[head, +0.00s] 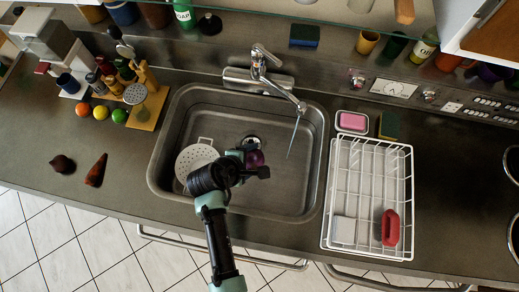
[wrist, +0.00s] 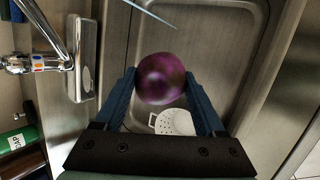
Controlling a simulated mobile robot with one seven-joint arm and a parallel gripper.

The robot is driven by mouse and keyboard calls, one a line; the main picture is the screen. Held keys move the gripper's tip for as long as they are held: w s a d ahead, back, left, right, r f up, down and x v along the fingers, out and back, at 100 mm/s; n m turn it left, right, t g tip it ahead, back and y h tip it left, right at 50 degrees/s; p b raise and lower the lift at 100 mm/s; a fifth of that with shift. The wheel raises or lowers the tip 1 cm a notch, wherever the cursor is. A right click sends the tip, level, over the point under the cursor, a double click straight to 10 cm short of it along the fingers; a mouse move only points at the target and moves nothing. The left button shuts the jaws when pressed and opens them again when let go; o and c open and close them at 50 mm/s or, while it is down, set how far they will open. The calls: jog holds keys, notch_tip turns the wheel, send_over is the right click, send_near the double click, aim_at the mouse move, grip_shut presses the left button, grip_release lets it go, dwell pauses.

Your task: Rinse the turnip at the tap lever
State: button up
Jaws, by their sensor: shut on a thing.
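The purple turnip (wrist: 160,78) is held between the two blue fingers of my gripper (wrist: 159,80), which is shut on it. In the head view the turnip (head: 255,159) shows partly behind my gripper (head: 250,164), over the sink basin (head: 297,195). The chrome tap (head: 277,83) with its lever (head: 259,51) stands at the sink's back edge. A thin pale-blue stream of water (head: 293,138) falls from the spout, to the right of the turnip and apart from it. The tap (wrist: 45,45) and stream (wrist: 150,13) also show in the wrist view.
A white perforated strainer (head: 196,160) lies in the basin to the left of my gripper. A white wire rack (head: 346,205) with a red item stands right of the sink. Soap (head: 352,121) and a sponge (head: 389,126) lie behind it. Dark vegetables (head: 96,170) lie on the left counter.

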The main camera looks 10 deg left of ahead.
jog(key=shift+w+d, duration=0.15)
jog(key=shift+d, duration=0.25)
jog(key=shift+w+d+f+b, duration=0.15)
jog(key=shift+w+b, duration=0.15)
jog(key=shift+w, duration=0.05)
jog(key=shift+w+d+f+b, duration=0.1)
jog(key=shift+w+d+b, duration=0.05)
jog(key=shift+w+b, duration=0.15)
jog(key=w+d+f+b, duration=0.2)
jog(key=w+d+b, duration=0.4)
jog(key=w, duration=0.4)
jog(key=shift+w+d, duration=0.2)
jog(key=shift+d, duration=0.1)
jog(key=shift+d, duration=0.1)
jog(key=shift+s+d+f+p, duration=0.1)
jog(key=shift+s+d+p, duration=0.2)
jog(key=shift+s+d, duration=0.1)
jog(key=shift+w+a, duration=0.15)
jog(key=shift+w, duration=0.05)
jog(key=shift+w+a, duration=0.2)
jog(key=shift+a, duration=0.2)
